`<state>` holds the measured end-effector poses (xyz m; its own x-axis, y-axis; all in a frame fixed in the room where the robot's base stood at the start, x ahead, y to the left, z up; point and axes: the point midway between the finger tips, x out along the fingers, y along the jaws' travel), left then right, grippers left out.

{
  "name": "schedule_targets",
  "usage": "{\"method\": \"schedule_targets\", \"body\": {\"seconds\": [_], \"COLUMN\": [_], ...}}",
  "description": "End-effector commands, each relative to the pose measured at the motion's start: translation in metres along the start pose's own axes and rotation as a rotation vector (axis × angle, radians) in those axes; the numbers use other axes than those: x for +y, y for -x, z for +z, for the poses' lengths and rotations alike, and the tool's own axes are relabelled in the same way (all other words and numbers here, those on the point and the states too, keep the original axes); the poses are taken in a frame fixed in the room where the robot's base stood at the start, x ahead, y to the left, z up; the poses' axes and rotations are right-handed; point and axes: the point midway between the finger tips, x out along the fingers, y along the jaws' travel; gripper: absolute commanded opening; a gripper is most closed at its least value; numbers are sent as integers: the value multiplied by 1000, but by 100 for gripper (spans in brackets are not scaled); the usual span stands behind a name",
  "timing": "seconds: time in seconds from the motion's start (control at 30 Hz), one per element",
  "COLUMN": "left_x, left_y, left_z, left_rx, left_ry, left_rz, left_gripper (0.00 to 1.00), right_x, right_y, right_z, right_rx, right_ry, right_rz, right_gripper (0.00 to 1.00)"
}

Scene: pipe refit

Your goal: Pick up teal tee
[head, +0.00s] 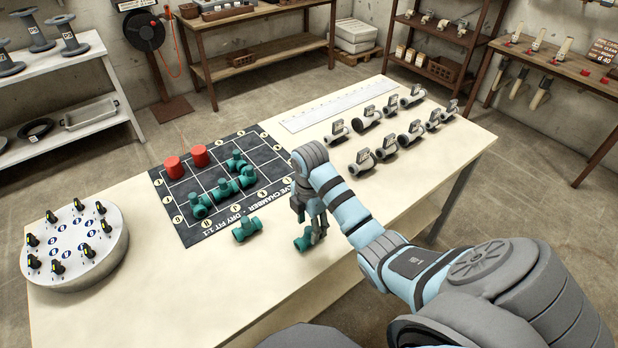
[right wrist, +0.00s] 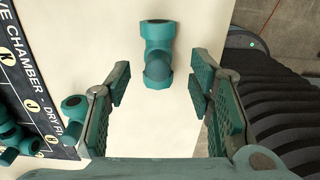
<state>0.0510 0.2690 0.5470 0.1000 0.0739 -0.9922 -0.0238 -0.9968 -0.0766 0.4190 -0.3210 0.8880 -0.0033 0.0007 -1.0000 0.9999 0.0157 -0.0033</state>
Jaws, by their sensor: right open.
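A teal tee (head: 303,241) lies on the cream table near its front edge, under my right gripper (head: 311,228) in the head view. In the right wrist view the tee (right wrist: 157,50) shows ahead, between the lines of the two open fingers (right wrist: 158,98), with nothing held. A second teal tee (head: 246,229) lies on the table to the left, just off the dark mat; it also shows at the left of the right wrist view (right wrist: 73,108). More teal fittings (head: 226,187) sit on the mat. My left gripper is out of view.
The dark gridded mat (head: 183,226) also holds two red cylinders (head: 174,167). A round grey stand (head: 75,249) with small black pieces is at the left. Several grey valves (head: 363,162) and a pale ruler (head: 326,108) are at the back right.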

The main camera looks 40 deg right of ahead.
Motion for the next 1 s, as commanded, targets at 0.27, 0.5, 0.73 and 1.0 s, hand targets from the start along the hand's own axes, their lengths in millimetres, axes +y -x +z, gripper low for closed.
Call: {"method": "schedule_targets", "body": {"seconds": [0.27,0.5,0.73,1.0], "left_x": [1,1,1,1], "left_y": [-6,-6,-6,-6], "left_z": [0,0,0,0], "left_rx": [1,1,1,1], "left_ry": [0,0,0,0], "left_rz": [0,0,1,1], "left_gripper": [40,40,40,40], "right_x": [1,2,2,2], "right_y": [-46,-53,-52,-52], "right_z": [-2,-2,-2,-2], "right_rx": [0,-1,-1,-1], "right_ry": [0,0,0,0], "right_rz": [0,3,3,3], "right_gripper": [48,48,16,0]}}
